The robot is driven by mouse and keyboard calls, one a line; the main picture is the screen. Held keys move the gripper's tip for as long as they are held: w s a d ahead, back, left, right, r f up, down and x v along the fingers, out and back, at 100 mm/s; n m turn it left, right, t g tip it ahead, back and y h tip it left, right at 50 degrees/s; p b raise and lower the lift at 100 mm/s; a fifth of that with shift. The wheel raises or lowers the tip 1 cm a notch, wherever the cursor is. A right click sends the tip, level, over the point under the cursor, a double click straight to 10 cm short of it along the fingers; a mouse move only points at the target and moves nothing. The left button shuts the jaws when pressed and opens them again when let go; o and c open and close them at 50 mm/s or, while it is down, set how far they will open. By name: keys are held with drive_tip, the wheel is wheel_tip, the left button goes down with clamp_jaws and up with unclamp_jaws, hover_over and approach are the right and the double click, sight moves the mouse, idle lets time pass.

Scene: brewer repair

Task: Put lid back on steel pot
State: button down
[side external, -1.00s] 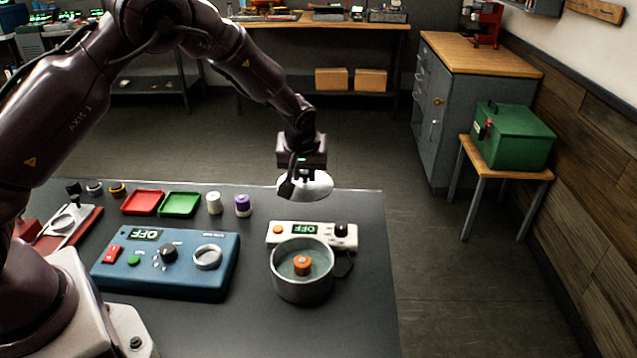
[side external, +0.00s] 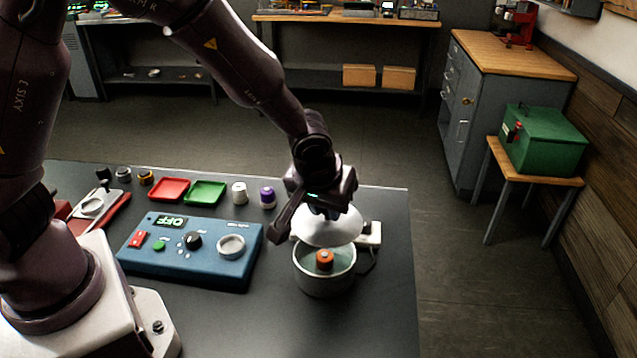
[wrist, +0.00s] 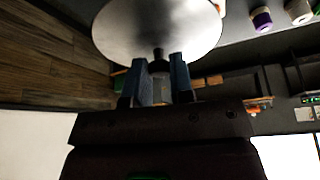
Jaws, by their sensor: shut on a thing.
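The steel pot (side external: 325,281) stands on the dark table, open at the top. An orange-topped object (side external: 324,261) sits inside it. My gripper (side external: 322,210) is shut on the lid's knob and holds the round pale lid (side external: 328,232) above the pot's far side, tilted. In the side view the lid appears just above the rim, and I cannot tell whether it touches. In the wrist view the lid (wrist: 158,28) fills the top, and my gripper's fingers (wrist: 158,80) are on either side of its dark knob. The knob is hidden in the side view.
A blue console (side external: 190,250) reading OFF lies left of the pot. A white device (side external: 372,235) is mostly hidden behind the lid and pot. Red (side external: 169,189) and green (side external: 206,193) trays, a white jar (side external: 239,193) and a purple-topped jar (side external: 267,197) stand farther back.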

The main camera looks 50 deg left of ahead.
sight(322, 228)
drive_tip(key=shift+s+a+f, duration=0.15)
drive_tip(key=shift+f, duration=3.1)
drive_tip(key=shift+f, duration=0.15)
drive_tip(key=shift+c, duration=2.2)
unclamp_jaws()
drive_tip(key=shift+r, duration=3.5)
